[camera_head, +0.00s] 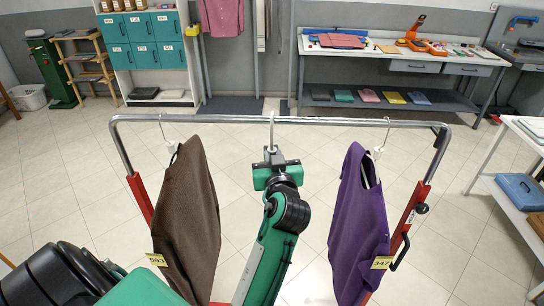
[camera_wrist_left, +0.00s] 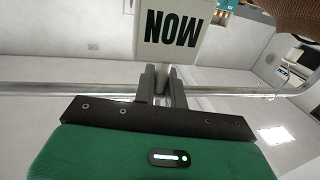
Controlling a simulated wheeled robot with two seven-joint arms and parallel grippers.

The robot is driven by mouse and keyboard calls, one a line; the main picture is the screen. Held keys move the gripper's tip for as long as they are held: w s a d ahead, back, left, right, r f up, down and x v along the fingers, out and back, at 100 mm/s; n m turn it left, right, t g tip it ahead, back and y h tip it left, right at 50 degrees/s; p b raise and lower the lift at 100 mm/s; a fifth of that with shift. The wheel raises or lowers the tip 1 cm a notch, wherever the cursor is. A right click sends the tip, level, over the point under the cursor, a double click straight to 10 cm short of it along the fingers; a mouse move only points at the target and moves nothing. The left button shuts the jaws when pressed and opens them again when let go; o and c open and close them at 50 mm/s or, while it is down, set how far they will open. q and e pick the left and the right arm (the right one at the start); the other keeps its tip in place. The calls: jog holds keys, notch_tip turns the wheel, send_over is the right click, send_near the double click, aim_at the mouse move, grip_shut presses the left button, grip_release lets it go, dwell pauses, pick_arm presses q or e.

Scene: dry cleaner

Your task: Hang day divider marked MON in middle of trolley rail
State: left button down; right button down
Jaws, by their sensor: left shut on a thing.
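The day divider (camera_wrist_left: 170,35) shows its MON lettering upside down in the left wrist view. My left gripper (camera_wrist_left: 162,82) is shut on its narrow stem. In the head view the left gripper (camera_head: 271,154) is just below the middle of the trolley rail (camera_head: 330,121). A pale hook (camera_head: 272,122) rises above the gripper and reaches the rail; whether it bears on the rail I cannot tell. The divider's plate is not clearly visible in the head view. My right gripper is not in view.
A brown garment (camera_head: 188,215) hangs left of my gripper, tagged, and a purple garment (camera_head: 358,225) with tag 347 hangs to the right. The rail has free room on both sides of the hook. Red trolley posts (camera_head: 408,215) stand at the ends.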

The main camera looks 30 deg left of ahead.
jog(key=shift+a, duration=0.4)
pick_arm(q)
jog(key=shift+w+a, duration=0.1)
jog(key=shift+w, duration=0.05)
jog(key=shift+x, duration=1.3)
jog(key=shift+w+a, duration=0.3)
jog(key=shift+w, duration=0.45)
jog(key=shift+w+a, duration=0.25)
jog(key=shift+w, duration=0.5)
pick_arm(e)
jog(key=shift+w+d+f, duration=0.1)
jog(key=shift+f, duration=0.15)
pick_arm(q)
jog(key=shift+f+b, duration=0.15)
jog(key=shift+b, duration=0.2)
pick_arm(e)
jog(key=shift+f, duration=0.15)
